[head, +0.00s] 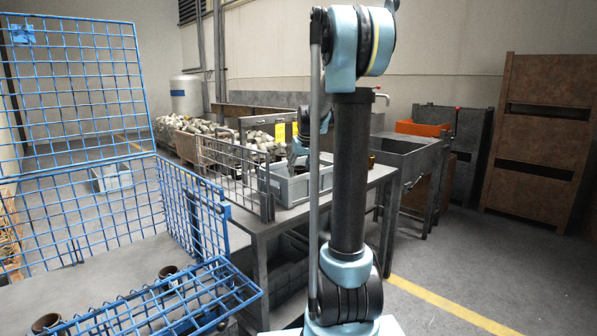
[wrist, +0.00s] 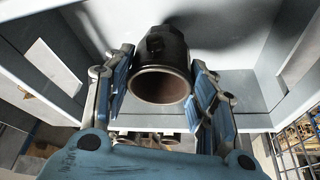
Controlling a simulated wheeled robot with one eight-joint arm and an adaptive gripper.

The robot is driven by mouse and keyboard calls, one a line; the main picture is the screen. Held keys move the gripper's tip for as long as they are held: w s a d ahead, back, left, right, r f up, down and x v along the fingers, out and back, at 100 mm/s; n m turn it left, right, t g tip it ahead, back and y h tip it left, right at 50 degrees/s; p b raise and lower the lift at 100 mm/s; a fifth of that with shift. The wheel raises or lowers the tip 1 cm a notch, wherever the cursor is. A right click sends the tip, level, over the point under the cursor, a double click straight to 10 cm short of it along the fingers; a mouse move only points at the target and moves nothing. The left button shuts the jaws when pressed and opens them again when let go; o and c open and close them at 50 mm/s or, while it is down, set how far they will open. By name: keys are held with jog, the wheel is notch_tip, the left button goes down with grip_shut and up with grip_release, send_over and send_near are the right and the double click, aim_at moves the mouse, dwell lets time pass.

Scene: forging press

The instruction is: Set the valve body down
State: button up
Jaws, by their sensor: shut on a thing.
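The valve body (wrist: 160,52) is a dark, short pipe-like casting with a round open mouth facing the wrist camera. My gripper (wrist: 163,84) is shut on it, with one blue-padded finger on each side. Around it in the wrist view are the pale walls of a grey crate (wrist: 240,90) with handle slots. I cannot tell whether the valve body touches the crate floor. In the head view the grey crate (head: 284,189) stands on the metal table, and my gripper (head: 298,150) is at it, partly hidden behind my arm. The valve body is not clear there.
A blue wire cage (head: 190,215) with several pipe parts stands at the left front. Bins of castings (head: 215,130) are behind. A metal stand (head: 412,150) is right of the table.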

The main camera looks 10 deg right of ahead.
jog(key=shift+f, duration=0.3)
jog(key=o, duration=1.4)
jog(key=shift+c, duration=0.2)
jog(key=shift+r, duration=0.3)
jog(key=a+v, duration=0.1)
jog(key=v, duration=1.1)
jog(key=shift+d+r, duration=0.3)
jog(key=shift+d, duration=0.25)
jog(key=s+f, duration=0.8)
jog(key=s, duration=0.5)
jog(key=s+f+m+g, duration=0.1)
jog(key=s+f, duration=0.8)
jog(key=s, duration=0.4)
jog(key=s+a+f+m+g, duration=0.1)
jog(key=s+f, duration=0.8)
jog(key=s, duration=0.4)
jog(key=shift+s+h, duration=0.3)
jog(key=shift+h, duration=0.1)
jog(key=shift+a, duration=0.1)
